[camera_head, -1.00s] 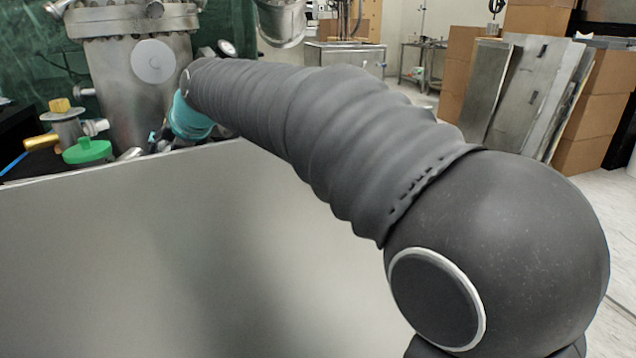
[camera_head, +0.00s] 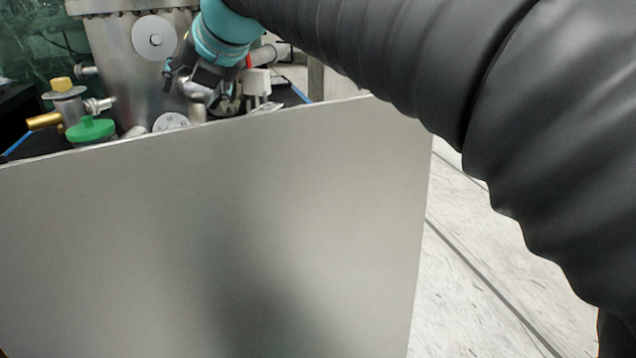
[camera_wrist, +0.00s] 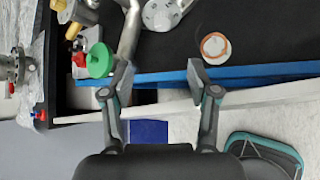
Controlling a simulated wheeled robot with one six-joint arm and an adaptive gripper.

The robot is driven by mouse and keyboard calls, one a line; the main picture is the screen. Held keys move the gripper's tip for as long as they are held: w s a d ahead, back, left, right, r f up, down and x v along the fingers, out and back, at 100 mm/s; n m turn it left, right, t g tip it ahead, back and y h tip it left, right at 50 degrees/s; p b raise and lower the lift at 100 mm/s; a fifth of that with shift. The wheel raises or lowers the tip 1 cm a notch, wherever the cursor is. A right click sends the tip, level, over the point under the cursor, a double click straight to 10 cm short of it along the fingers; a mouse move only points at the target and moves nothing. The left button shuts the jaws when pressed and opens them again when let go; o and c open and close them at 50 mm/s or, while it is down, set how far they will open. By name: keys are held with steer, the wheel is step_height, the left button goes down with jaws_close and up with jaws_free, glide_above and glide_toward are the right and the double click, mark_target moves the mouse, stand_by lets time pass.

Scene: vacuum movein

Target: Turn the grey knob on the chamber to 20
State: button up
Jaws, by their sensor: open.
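The metal chamber (camera_head: 125,75) stands at the upper left of the head view, with a round grey disc (camera_head: 154,38) on its front. A pale grey dial with dark marks (camera_head: 172,121) shows low beside the chamber, its lower part hidden by the metal panel; I cannot read its setting. My gripper (camera_head: 192,88) is just above this dial and to the right of the chamber, apart from the dial. In the wrist view my gripper (camera_wrist: 160,78) is open and empty, and a round grey part with dark marks (camera_wrist: 160,14) lies beyond the fingertips, cut by the top edge.
A green knob (camera_head: 90,130) and a brass fitting (camera_head: 45,121) sit left of the dial. A large metal panel (camera_head: 230,230) fills the foreground. A blue rail (camera_wrist: 250,72) runs along a dark surface in the wrist view. Pale floor (camera_head: 490,290) is clear at the right.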

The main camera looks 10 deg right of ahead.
steer(key=s+m, duration=0.1)
steer(key=d+m, duration=0.1)
steer(key=s+d+m, duration=0.1)
steer(key=shift+s+d+r, duration=0.25)
steer(key=shift+s, duration=0.1)
steer(key=s+d+f+m+h, duration=0.2)
steer(key=s+d+f+m, duration=0.1)
steer(key=d+f+m, duration=0.3)
steer(key=s+d+f+m+h, duration=0.1)
steer(key=s+d+f+m, duration=0.2)
steer(key=d+f+m, duration=0.4)
steer(key=d+m, duration=0.2)
steer(key=m, duration=0.2)
steer(key=shift+s+d+h, duration=0.2)
steer(key=shift+s+h, duration=0.05)
steer(key=shift+h, duration=0.15)
steer(key=shift+f, duration=0.1)
